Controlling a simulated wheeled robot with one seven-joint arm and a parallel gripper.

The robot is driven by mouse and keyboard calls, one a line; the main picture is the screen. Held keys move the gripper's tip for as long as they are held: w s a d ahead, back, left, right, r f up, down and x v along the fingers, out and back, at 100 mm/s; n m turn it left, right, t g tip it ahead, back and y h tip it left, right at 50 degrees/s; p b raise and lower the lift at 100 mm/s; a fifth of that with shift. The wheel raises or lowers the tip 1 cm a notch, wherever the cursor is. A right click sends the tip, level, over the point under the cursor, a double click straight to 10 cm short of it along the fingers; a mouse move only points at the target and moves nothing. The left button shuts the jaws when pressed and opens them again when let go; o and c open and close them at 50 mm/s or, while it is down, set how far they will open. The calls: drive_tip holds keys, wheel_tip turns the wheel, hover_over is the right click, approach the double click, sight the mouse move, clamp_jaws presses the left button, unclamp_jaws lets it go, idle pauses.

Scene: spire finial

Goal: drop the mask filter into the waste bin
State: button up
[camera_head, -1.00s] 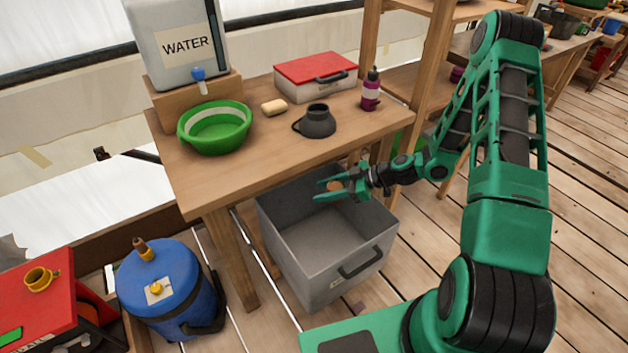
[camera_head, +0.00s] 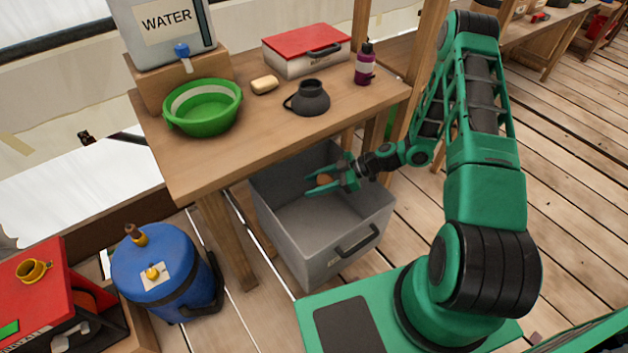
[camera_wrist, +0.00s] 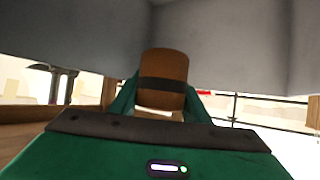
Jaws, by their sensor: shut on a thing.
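The mask filter, a short brown-orange cylinder with a dark band (camera_wrist: 163,82), is between the fingers of my gripper. In the head view it is a small orange patch (camera_head: 325,180), partly hidden by the fingers. My gripper (camera_head: 318,184) is green, shut on the filter, and points left over the open top of the waste bin. The waste bin (camera_head: 345,250) is a large grey open box with a dark front handle, on the floor beside the wooden table. Its visible floor looks empty. How deep the filter sits relative to the rim is hard to tell.
The wooden table (camera_head: 225,168) stands behind the bin. It carries a green basin (camera_head: 203,122), soap (camera_head: 264,85), a dark pot (camera_head: 311,100), a purple bottle (camera_head: 365,65) and a red-lidded box (camera_head: 305,48). A blue canister (camera_head: 165,272) stands left of the bin.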

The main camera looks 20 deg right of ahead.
sight(331, 178)
drive_tip(key=shift+f, duration=0.1)
drive_tip(key=o, duration=1.1)
drive_tip(key=v, duration=1)
drive_tip(key=shift+s+d, duration=0.1)
drive_tip(key=shift+d, duration=0.2)
drive_tip(key=shift+r, duration=0.25)
